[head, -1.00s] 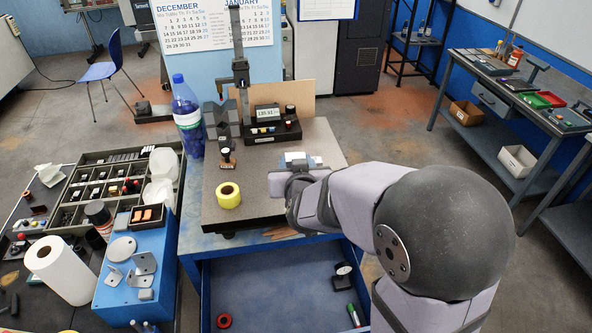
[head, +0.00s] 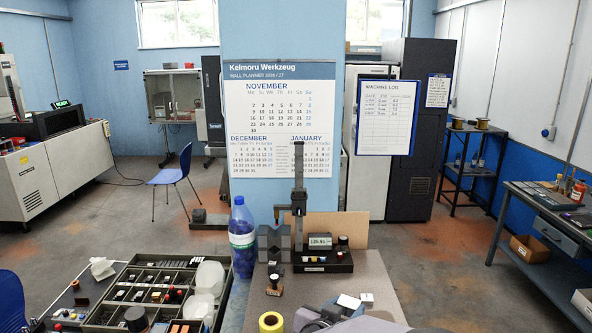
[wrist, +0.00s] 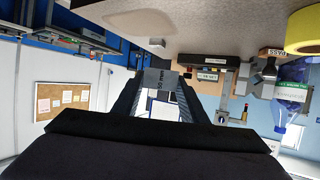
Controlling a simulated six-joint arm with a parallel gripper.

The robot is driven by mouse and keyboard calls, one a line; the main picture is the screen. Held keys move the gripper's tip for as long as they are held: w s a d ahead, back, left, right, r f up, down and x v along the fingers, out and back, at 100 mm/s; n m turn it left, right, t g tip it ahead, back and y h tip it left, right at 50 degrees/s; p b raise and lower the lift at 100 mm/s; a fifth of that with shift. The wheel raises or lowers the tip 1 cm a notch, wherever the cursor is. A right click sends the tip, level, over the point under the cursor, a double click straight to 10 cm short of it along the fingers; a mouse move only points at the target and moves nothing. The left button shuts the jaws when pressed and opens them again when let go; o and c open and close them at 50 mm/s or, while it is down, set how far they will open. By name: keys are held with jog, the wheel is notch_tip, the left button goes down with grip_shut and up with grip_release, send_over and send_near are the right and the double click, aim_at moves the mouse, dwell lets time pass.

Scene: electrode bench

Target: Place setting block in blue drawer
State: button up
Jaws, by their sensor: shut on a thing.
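In the wrist view my gripper (wrist: 158,98) has its two dark fingers closed on a grey setting block (wrist: 157,78) marked "50 mm". The block sits between the fingertips, with the plate's surface seen beyond it. In the head view my gripper and wrist show only in part at the bottom edge, over the granite plate (head: 375,277). Small white pieces (head: 348,301) show beside the wrist there; I cannot tell whether they belong to the block. The blue drawer is out of the head view now.
A yellow tape roll (head: 271,322) lies on the plate. A parts tray (head: 150,290) is at the left. A side bench (head: 545,225) is at the right.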

jog(key=s+d+f+m+g+h+p, duration=0.2)
jog(key=s+f+m+g+h+p, duration=0.4)
jog(key=s+f+m+g, duration=0.7)
notch_tip(320, 180, down, 6)
jog(key=d+n+t+y+b, duration=0.1)
jog(key=n+t+b, duration=0.5)
jog(key=n+t, duration=0.2)
jog(key=shift+s+d+t+y, duration=0.15)
jog(key=shift+t+y, duration=0.25)
jog(key=shift+t, duration=0.4)
jog(key=shift+r, duration=0.15)
